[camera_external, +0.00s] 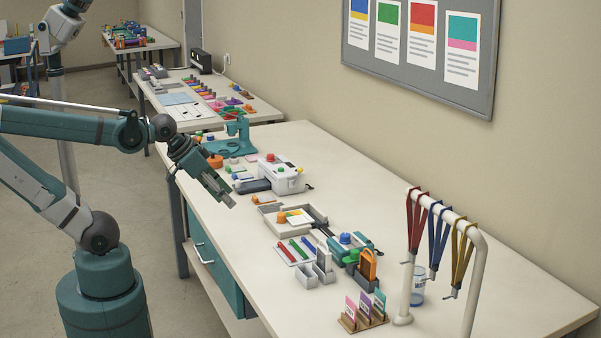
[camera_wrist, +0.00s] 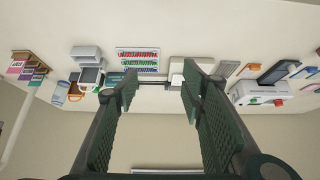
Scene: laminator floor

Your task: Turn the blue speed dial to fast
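The blue speed dial (camera_external: 346,238) is a small round knob on top of the teal laminator (camera_external: 368,249), right of centre on the long bench in the external view. A green knob (camera_external: 352,257) sits close to it. I cannot read the dial's setting. In the wrist view only a teal part (camera_wrist: 112,79) shows beside the left finger, and I cannot make out the blue dial there. My gripper (camera_external: 224,196) is over the bench's near edge, well left of the dial and apart from it. In the wrist view my gripper (camera_wrist: 162,86) is open and empty.
A shallow grey tray (camera_external: 270,226), a pen rack (camera_external: 281,252) and grey holders (camera_external: 306,277) stand around the laminator. A white machine (camera_external: 284,178) is nearer my gripper. A lanyard stand (camera_external: 476,262) and card rack (camera_external: 350,322) are to the right. The bench's front left is clear.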

